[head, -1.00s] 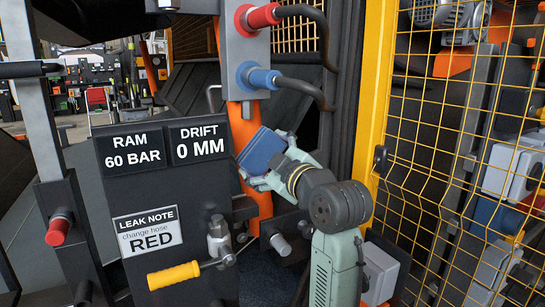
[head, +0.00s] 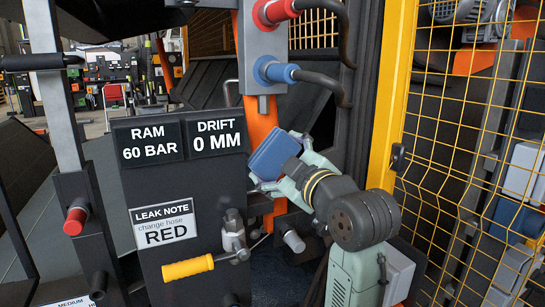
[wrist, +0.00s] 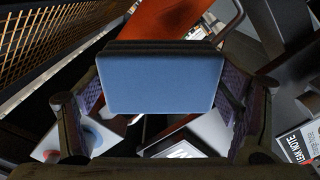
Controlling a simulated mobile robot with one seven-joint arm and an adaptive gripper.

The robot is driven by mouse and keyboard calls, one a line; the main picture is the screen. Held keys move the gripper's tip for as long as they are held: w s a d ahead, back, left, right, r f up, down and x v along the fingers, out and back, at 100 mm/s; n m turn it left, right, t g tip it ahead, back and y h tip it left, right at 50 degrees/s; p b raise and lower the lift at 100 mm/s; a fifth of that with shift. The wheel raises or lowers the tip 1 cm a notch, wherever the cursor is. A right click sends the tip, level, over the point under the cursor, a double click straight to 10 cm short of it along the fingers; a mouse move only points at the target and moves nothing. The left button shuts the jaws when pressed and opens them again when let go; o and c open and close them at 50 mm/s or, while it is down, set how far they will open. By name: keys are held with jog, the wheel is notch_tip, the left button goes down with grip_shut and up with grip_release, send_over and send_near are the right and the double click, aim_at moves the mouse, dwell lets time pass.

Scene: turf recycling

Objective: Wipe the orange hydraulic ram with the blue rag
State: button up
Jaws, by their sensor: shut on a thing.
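The orange hydraulic ram (head: 261,118) runs down behind the dark gauge panel in the head view, below a grey block with red and blue fittings. It also shows at the top of the wrist view (wrist: 160,28). My gripper (head: 277,178) is shut on the blue rag (head: 272,153), a flat, pad-like piece. The rag overlaps the ram in the head view and hides part of it. In the wrist view the rag (wrist: 165,82) lies between my two fingers, its broad face toward the camera. I cannot tell whether it touches the ram.
The gauge panel (head: 172,210) stands left of my gripper, with a yellow-handled valve (head: 188,267) low on it. Black hoses leave the blue fitting (head: 278,71) and red fitting (head: 277,11) above. A yellow mesh fence (head: 455,130) stands on the right.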

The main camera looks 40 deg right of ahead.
jog(key=shift+v, duration=1)
jog(key=shift+v, duration=1.55)
